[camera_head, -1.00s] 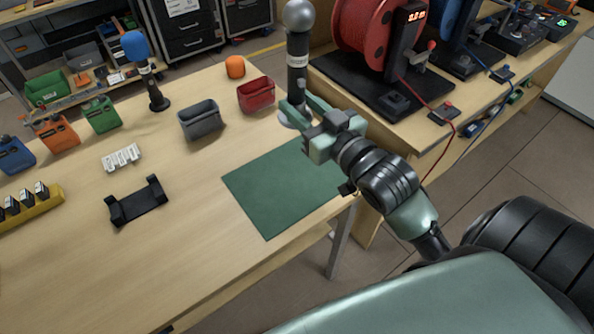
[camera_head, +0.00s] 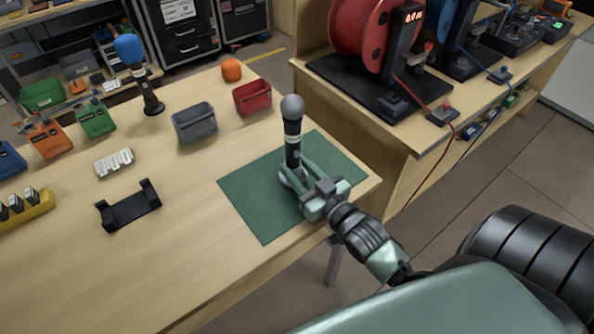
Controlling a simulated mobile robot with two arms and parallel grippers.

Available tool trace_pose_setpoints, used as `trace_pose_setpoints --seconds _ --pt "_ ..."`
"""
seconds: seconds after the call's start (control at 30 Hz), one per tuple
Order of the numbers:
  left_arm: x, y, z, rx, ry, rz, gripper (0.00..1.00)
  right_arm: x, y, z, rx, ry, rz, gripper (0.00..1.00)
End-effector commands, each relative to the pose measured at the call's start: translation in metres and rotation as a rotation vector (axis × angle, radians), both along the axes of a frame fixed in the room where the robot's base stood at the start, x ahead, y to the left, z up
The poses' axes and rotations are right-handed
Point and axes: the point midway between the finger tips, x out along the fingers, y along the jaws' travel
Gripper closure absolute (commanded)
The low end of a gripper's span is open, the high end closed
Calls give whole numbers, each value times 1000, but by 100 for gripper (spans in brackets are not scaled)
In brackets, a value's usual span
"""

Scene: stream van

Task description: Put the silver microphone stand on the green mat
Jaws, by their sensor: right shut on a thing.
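The silver microphone stand (camera_head: 292,128) has a grey ball head, a black body with a white label and a pale base. It is upright over the middle of the green mat (camera_head: 258,213). My right gripper (camera_head: 293,175) is shut on its lower part, coming from the lower right. The fingers partly hide the base, so I cannot tell whether it touches the mat. The right gripper and wrist also cover part of the mat. My left gripper is not in view.
A blue-topped microphone stand (camera_head: 140,75), grey bin (camera_head: 194,123), red bin (camera_head: 252,97) and orange foam piece (camera_head: 231,70) stand behind. A black cradle (camera_head: 128,205) lies left. A bench with a red cable reel (camera_head: 362,35) is at the back right.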

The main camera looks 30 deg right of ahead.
Motion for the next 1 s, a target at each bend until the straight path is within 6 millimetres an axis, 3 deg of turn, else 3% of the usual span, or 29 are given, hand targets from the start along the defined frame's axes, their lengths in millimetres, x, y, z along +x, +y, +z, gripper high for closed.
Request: trace_pose_setpoints --seconds 0.43,0.47,0.53,0.9,1.0 --pt "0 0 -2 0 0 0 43 0 0 -8 0 -6 1 100" --pt "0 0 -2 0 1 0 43 0 0 -10 0 -1 0 60" --pt "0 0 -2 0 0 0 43 0 0 -10 0 -2 0 41" --pt "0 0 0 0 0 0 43 0 0 -5 0 -2 1 41" --pt "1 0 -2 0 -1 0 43 -11 -1 -8 1 1 0 41"
